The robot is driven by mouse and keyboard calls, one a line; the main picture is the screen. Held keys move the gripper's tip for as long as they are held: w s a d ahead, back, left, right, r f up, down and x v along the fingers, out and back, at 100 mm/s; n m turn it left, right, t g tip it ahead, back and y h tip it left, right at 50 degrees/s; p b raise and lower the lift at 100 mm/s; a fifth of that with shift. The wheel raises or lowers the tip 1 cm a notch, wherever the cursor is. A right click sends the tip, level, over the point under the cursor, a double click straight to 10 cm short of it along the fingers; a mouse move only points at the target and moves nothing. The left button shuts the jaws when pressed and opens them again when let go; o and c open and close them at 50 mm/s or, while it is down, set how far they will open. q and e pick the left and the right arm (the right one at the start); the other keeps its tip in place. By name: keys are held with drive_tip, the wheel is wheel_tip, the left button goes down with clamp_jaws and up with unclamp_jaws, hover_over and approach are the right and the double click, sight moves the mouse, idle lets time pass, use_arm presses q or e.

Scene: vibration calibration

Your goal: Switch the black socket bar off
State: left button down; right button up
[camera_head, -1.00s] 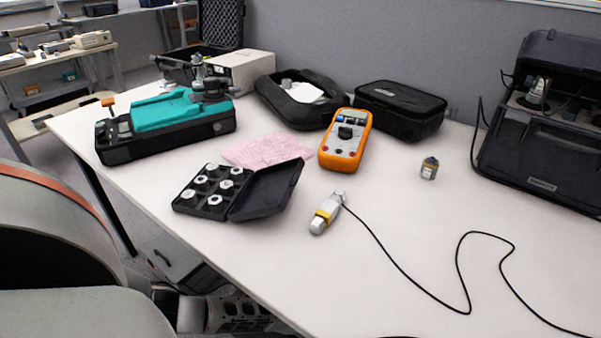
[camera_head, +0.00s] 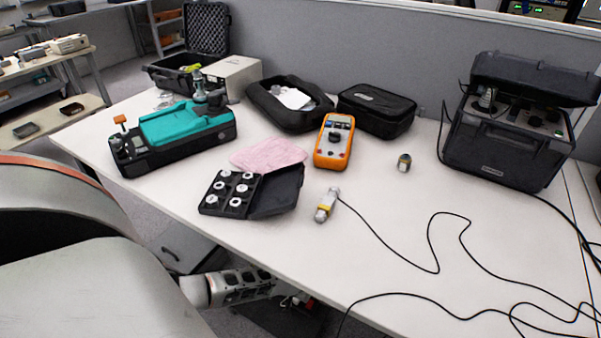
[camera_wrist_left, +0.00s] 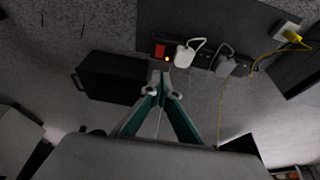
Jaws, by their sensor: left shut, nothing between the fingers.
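The black socket bar (camera_wrist_left: 205,64) shows in the left wrist view, against a dark panel above the grey floor. A red switch (camera_wrist_left: 159,51) is at its left end, with a small orange light (camera_wrist_left: 167,59) glowing beside it. A white plug (camera_wrist_left: 185,55) and a grey plug (camera_wrist_left: 225,66) sit in the bar. My left gripper (camera_wrist_left: 159,78) is shut and empty, its teal fingers below the switch in the picture. Contact cannot be told. In the head view my left arm reaches under the table's front edge, where the bar is not visible. My right gripper is not in view.
A black box (camera_wrist_left: 112,78) stands left of the fingers. A yellow plug and cable (camera_wrist_left: 291,36) are at the upper right. In the head view, the white table (camera_head: 270,235) lies above my left arm, and a dark case (camera_head: 175,248) is below its edge.

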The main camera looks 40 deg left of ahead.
use_arm(q)
drive_tip(key=shift+f, duration=0.1)
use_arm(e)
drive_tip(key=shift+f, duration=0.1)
use_arm(q)
drive_tip(key=d+f+t+b, duration=0.3)
drive_tip(key=d+t+b, duration=0.1)
drive_tip(key=d, duration=0.1)
drive_tip(key=s+a+t+y+b, duration=0.1)
drive_tip(key=s+a+t+b, duration=0.1)
drive_tip(key=s+a, duration=0.1)
drive_tip(key=shift+s+a+y+b, duration=0.3)
drive_tip(key=shift+s+a, duration=0.1)
drive_tip(key=shift+s, duration=0.45)
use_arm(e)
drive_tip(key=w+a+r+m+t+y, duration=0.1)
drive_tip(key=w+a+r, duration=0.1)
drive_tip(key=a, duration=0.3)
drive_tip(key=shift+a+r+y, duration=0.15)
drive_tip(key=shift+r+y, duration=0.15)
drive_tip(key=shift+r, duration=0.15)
